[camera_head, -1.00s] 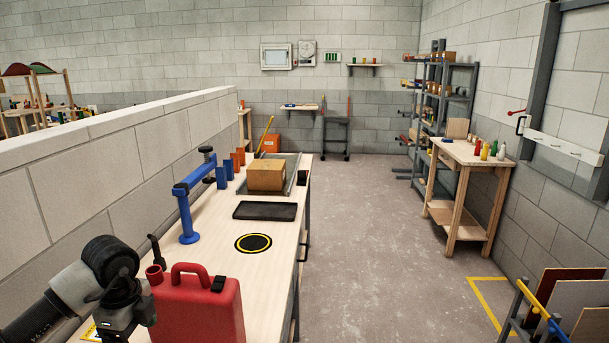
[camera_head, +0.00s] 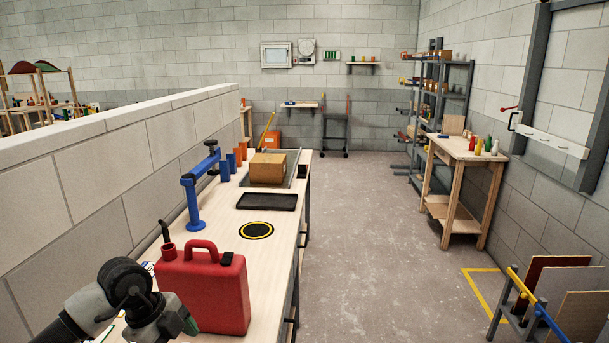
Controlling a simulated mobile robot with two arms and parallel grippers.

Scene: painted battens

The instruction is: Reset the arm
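My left arm (camera_head: 125,290) comes in at the lower left, with a black round joint and grey links. It is in front of the lower left part of a red jerrycan (camera_head: 210,285) on the workbench. The arm's last visible part is near the bottom edge, with a small green patch (camera_head: 191,325). I see no gripper fingers on it. My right arm and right gripper are out of the picture.
The pale workbench (camera_head: 215,215) carries a blue clamp-like stand (camera_head: 193,202), a black tray (camera_head: 267,202), a cardboard box (camera_head: 267,168) and a yellow-black ring mark (camera_head: 257,231). A board rack (camera_head: 530,300) stands at lower right. The grey floor (camera_head: 370,230) between is clear.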

